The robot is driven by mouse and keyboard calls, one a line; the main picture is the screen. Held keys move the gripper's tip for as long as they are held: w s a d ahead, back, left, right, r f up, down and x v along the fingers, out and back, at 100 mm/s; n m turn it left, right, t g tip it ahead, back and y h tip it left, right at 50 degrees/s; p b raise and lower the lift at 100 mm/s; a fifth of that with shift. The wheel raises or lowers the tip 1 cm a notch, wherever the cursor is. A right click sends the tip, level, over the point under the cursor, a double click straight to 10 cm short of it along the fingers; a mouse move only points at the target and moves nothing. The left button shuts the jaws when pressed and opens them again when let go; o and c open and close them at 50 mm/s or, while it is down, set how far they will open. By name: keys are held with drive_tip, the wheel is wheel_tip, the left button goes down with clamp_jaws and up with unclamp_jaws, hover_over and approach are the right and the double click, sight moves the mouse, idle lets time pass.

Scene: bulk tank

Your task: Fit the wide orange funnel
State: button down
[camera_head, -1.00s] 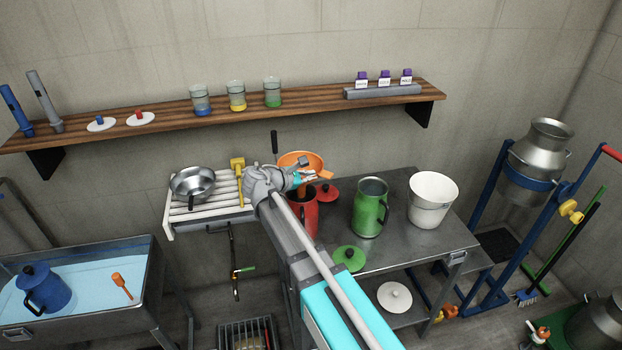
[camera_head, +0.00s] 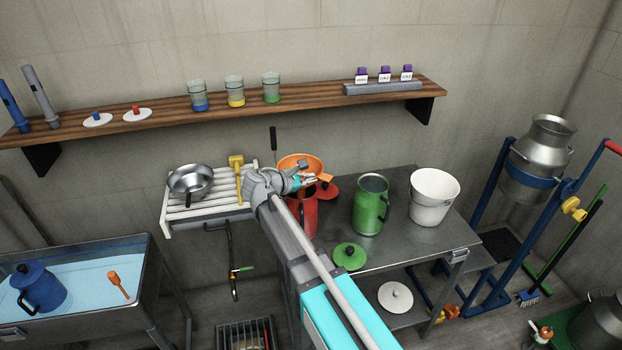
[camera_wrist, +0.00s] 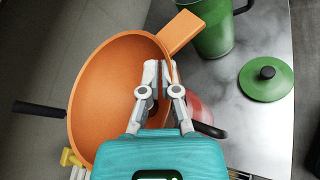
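The wide orange funnel (camera_head: 297,162) is over the mouth of the red can (camera_head: 304,222) on the steel table. My gripper (camera_head: 308,179) holds it at the rim; in the wrist view the two fingers (camera_wrist: 159,70) are close together across the funnel wall. The funnel's bowl (camera_wrist: 100,92) fills the left of the wrist view, with its flat tab pointing up and right. The red can (camera_wrist: 200,113) shows only partly there, behind the fingers. The spout is hidden, so I cannot tell whether it is inside the can's mouth.
A red lid (camera_head: 328,191) lies behind the red can. To the right stand a green can (camera_head: 371,210) and a white bucket (camera_head: 433,200). A green lid (camera_head: 350,257) lies in front. A slatted rack (camera_head: 210,212) with a metal strainer (camera_head: 190,182) is at left.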

drive_tip(key=shift+f+b, duration=1.6)
drive_tip(key=shift+f, duration=0.2)
drive_tip(key=c, duration=1.3)
unclamp_jaws()
drive_tip(key=shift+c, duration=0.2)
drive_tip(key=o, duration=0.6)
drive_tip(key=shift+s, duration=0.1)
